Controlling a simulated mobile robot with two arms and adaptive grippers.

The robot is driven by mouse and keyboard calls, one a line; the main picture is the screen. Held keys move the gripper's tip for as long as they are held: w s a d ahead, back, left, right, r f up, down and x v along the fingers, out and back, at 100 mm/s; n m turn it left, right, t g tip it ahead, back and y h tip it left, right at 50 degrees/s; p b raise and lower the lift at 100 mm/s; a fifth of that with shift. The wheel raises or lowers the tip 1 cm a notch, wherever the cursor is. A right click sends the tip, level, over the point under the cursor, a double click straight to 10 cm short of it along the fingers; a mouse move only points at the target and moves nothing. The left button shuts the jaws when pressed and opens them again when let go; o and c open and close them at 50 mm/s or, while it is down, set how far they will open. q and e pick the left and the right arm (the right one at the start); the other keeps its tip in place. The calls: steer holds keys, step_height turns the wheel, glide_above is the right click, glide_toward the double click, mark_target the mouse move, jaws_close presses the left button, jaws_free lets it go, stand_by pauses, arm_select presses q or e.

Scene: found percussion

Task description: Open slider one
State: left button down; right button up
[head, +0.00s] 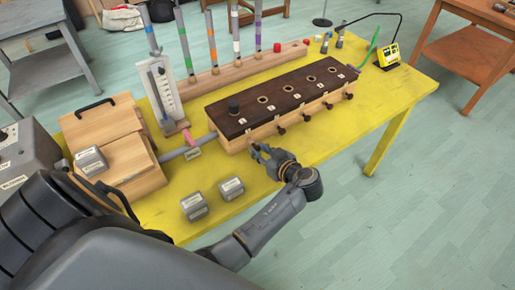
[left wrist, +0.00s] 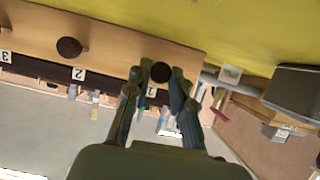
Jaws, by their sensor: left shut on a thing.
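A long wooden box (head: 235,143) with a dark top lies on the yellow table, with round holes and numbered labels along the top. Small dark slider knobs line its front side, one of them (head: 281,131) just right of my gripper. My left gripper (head: 257,150) is at the near left end of that side. In the left wrist view, its fingers (left wrist: 160,80) are shut on the slider one knob (left wrist: 160,72), beside the label "1". The slider two knob (left wrist: 69,47) stands apart to the left. My gripper hides slider one in the head view. My right gripper is not in view.
A grey tube (head: 184,151) joins that end to a wooden bellows box (head: 105,125). Grey blocks (head: 194,207) stand near my arm.

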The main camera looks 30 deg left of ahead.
arm_select(q)
steer(key=shift+s+d+f, duration=0.1)
steer(key=shift+s+d, duration=0.2)
steer(key=shift+d, duration=0.4)
steer(key=c, duration=1.2)
jaws_free()
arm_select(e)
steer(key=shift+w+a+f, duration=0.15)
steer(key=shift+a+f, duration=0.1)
